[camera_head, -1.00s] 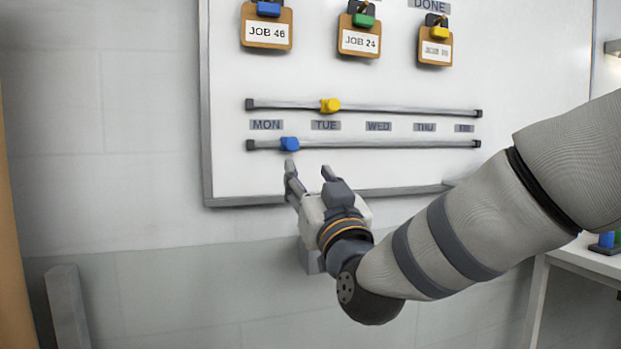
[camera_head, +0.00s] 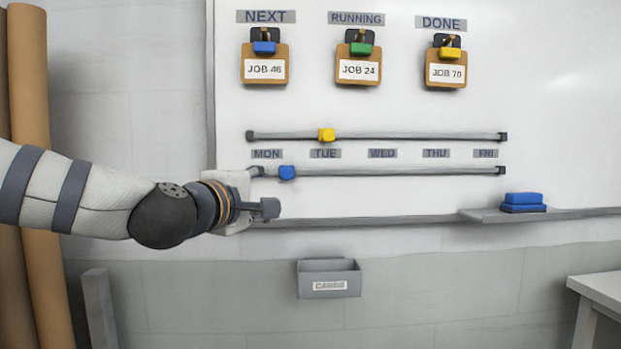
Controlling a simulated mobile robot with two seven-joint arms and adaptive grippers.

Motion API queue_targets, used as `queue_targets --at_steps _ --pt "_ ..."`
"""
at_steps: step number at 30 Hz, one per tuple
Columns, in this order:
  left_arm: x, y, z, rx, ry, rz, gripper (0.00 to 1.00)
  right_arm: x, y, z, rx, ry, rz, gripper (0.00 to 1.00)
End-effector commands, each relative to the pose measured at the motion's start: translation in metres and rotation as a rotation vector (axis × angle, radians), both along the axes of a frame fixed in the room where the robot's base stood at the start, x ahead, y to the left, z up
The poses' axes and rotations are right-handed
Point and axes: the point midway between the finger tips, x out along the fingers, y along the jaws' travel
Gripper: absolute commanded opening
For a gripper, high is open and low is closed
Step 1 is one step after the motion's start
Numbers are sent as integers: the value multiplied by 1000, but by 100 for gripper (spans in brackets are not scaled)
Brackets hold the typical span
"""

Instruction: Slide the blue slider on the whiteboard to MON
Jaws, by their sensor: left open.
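The whiteboard (camera_head: 420,195) fills the wall ahead, with a row of day labels between two rails. The blue slider (camera_head: 287,172) is on the lower rail (camera_head: 400,171), below and slightly right of the MON label (camera_head: 266,154) and left of the TUE label (camera_head: 325,153). My left gripper (camera_head: 264,190) comes in from the left, open, with its fingers pointing right. One finger is near the lower rail's left end and the other is lower. The fingers look close to the slider's left side; I cannot tell if they touch it. My right gripper is not in view.
A yellow slider (camera_head: 326,135) sits on the upper rail (camera_head: 410,135) above TUE. Clipboards hang above. A grey CARDS box (camera_head: 329,279) is below the board. A blue eraser (camera_head: 524,199) lies on the ledge at right. The lower rail is clear right of the blue slider.

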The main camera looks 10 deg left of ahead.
Motion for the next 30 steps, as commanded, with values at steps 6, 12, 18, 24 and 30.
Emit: queue_targets --at_steps 6,12,18,24,30 --pt "14 4 23 -43 -35 11 43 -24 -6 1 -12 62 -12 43" --pt "67 -3 21 -40 -34 10 43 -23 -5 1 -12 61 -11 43" --pt "106 -7 21 -38 -34 10 43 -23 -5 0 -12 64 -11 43" --pt "118 -9 22 -38 -35 8 43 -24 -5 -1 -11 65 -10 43" --pt "118 -9 22 -38 -35 8 43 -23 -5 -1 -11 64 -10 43"
